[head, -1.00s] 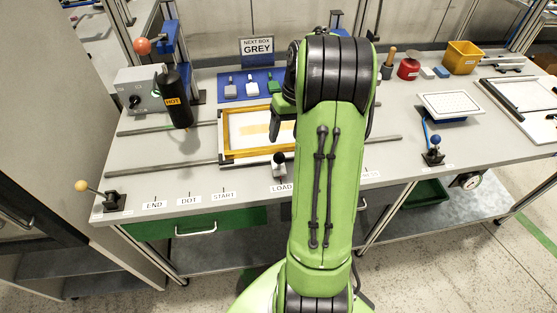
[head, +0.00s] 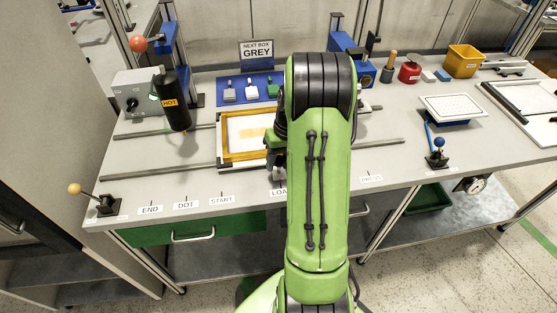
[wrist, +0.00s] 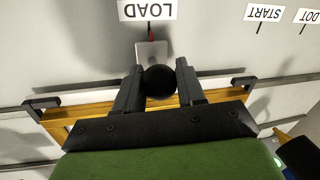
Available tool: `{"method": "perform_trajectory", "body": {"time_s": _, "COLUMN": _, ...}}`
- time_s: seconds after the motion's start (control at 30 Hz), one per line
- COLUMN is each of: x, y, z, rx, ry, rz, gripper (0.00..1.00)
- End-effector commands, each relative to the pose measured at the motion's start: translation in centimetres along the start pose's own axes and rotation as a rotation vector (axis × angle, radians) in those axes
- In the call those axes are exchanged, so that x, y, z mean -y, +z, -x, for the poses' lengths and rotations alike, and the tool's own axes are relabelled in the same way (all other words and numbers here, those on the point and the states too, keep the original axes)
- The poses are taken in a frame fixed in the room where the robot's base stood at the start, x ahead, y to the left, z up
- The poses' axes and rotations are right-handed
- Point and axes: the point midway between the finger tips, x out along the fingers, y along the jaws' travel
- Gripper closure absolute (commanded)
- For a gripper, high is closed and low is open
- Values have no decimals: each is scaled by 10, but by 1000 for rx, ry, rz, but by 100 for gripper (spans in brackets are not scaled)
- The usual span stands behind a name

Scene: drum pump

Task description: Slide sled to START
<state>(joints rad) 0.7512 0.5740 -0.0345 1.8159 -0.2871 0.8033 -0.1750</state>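The sled (head: 223,155) is a yellow-framed tray on two grey rails, holding a white sheet with a pale yellow patch. Its front plate (wrist: 152,50) has a red pointer at the LOAD label (wrist: 148,10). A black ball knob (wrist: 160,82) stands on the sled's front. My gripper (wrist: 160,80) has one finger on each side of the knob, and the knob fills the gap, seemingly touching both fingers. In the head view my arm hides the knob and most of my gripper (head: 279,160). The START label (head: 222,199) lies left of LOAD on the bench front.
A black HOT cylinder (head: 174,100) hangs over the rails at left. DOT (head: 186,205) and END (head: 150,210) labels lie farther left, near an orange-knobbed lever (head: 103,200). The PRESS label (head: 371,178) lies right. The rails left of the sled look clear at bench level.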

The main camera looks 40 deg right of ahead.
Motion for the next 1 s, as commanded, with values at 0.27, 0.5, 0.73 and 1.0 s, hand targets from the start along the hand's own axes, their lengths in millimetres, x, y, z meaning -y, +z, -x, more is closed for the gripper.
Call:
{"method": "perform_trajectory", "body": {"time_s": 0.27, "x": 0, "y": 0, "z": 0, "rx": -1, "ry": 0, "rz": 0, "gripper": 100}}
{"method": "perform_trajectory", "body": {"time_s": 0.5, "x": 8, "y": -2, "z": -1, "rx": 0, "ry": -1, "rz": 4, "gripper": 100}}
{"method": "perform_trajectory", "body": {"time_s": 0.73, "x": 46, "y": -9, "z": -8, "rx": 0, "ry": -3, "rz": 10, "gripper": 100}}
{"method": "perform_trajectory", "body": {"time_s": 1.0, "x": 104, "y": -21, "z": -18, "rx": -1, "ry": -2, "rz": 9, "gripper": 100}}
